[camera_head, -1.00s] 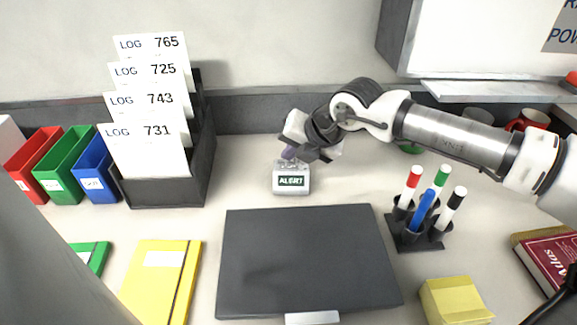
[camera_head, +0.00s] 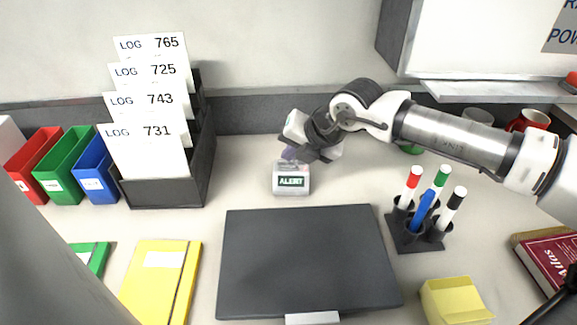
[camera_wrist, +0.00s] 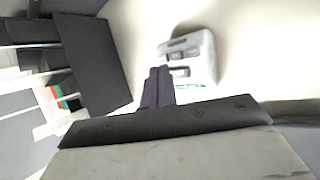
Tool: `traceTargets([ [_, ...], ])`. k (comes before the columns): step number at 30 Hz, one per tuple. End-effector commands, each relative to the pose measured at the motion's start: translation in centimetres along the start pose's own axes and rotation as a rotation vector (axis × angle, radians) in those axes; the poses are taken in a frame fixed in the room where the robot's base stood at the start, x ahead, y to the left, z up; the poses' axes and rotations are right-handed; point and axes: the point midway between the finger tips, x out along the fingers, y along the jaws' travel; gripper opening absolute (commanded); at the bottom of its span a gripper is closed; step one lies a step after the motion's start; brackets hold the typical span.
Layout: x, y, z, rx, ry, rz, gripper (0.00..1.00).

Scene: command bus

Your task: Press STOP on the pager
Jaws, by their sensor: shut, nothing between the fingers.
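The pager (camera_head: 291,188) is a small pale box with a dark green "ALERT" label on its front. It stands on the table behind the dark flat pad. In the wrist view the pager (camera_wrist: 203,50) shows small grey buttons on its top, whose lettering I cannot read. My gripper (camera_head: 288,154) is over the back of the pager, fingers pointing down. In the wrist view its dark fingertips (camera_wrist: 158,72) are together, empty, and beside the buttons. I cannot tell whether they touch the pager.
A dark rack of LOG cards (camera_head: 205,165) stands left of the pager. A dark flat pad (camera_head: 305,260) lies in front of it. A pen holder (camera_head: 408,243) with several markers stands at right.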

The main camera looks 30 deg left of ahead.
Motion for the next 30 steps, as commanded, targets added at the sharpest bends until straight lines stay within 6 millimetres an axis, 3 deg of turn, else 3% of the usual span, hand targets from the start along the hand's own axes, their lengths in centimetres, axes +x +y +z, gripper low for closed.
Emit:
traceTargets([
  [30, 0.58, -0.44, -0.42, 0.000, 0.000, 0.000, 0.00],
])
